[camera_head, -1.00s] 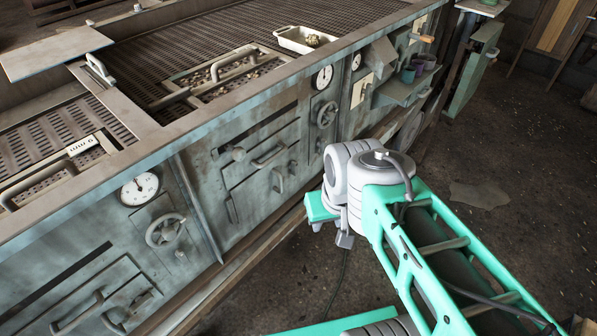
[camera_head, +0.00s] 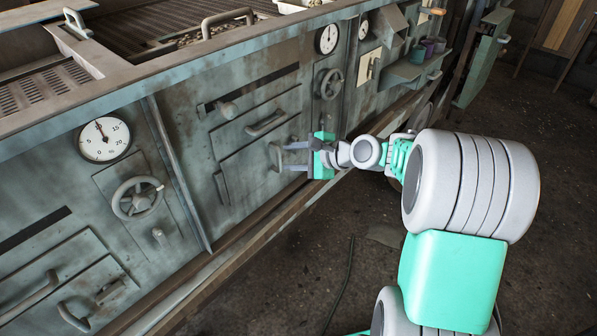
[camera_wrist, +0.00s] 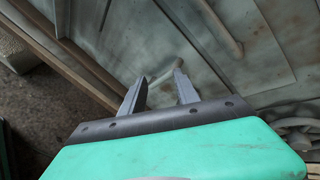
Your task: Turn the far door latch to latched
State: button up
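The far door (camera_head: 250,155) is a grey-green oven-like panel with a bar handle (camera_head: 265,123). Its latch (camera_head: 275,157) is a short lever at the door's right side, partly hidden by my gripper in the head view. My gripper (camera_head: 284,157) is open, with its two fingers reaching toward the door at the latch. In the wrist view, the pale latch lever (camera_wrist: 164,72) lies slanted at the opening between the fingertips (camera_wrist: 160,82). I cannot tell whether either finger touches it.
A handwheel (camera_head: 328,84) and round gauge (camera_head: 326,39) sit right of the far door. The nearer door has its own gauge (camera_head: 104,139), handwheel (camera_head: 137,199) and latch (camera_head: 75,314). A ledge (camera_head: 260,235) runs along the machine's foot.

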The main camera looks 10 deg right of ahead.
jog(key=w+d+f+m+t+y+b, duration=0.3)
jog(key=w+d+f+m+t+b, duration=0.25)
jog(key=d+m, duration=0.5)
jog(key=w+a+m+b, duration=0.1)
jog(key=w+a, duration=0.4)
jog(key=a, duration=0.1)
jog(key=shift+w+a+r, duration=0.15)
jog(key=shift+w+a, duration=0.05)
jog(key=shift+w, duration=0.05)
jog(key=shift+m, duration=0.25)
grip_shut()
